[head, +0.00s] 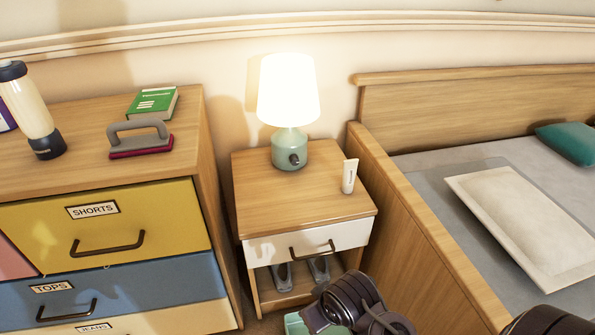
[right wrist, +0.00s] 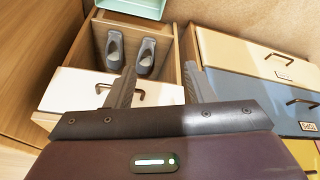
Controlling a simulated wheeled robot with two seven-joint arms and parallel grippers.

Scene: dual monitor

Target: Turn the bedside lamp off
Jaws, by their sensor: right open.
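The bedside lamp (head: 289,92) stands on the back of the nightstand in the head view. Its white shade glows brightly, so it is lit. Its rounded pale green base (head: 284,146) has a dark round knob (head: 294,159) on the front. The lamp is not in the right wrist view. My right gripper (right wrist: 160,72) is open in the right wrist view, with nothing between its fingers, and looks toward the nightstand's lower front. Dark parts of my arm show at the bottom of the head view, low and well apart from the lamp. My left gripper is not in view.
The wooden nightstand (head: 255,205) also holds a small white tube (head: 349,176). Grey shoes (right wrist: 146,56) sit in its open shelf. A dresser (head: 195,122) stands left, with a green book (head: 152,103) on top. A bed (head: 440,270) stands right. A teal container (right wrist: 135,8) is near the shelf.

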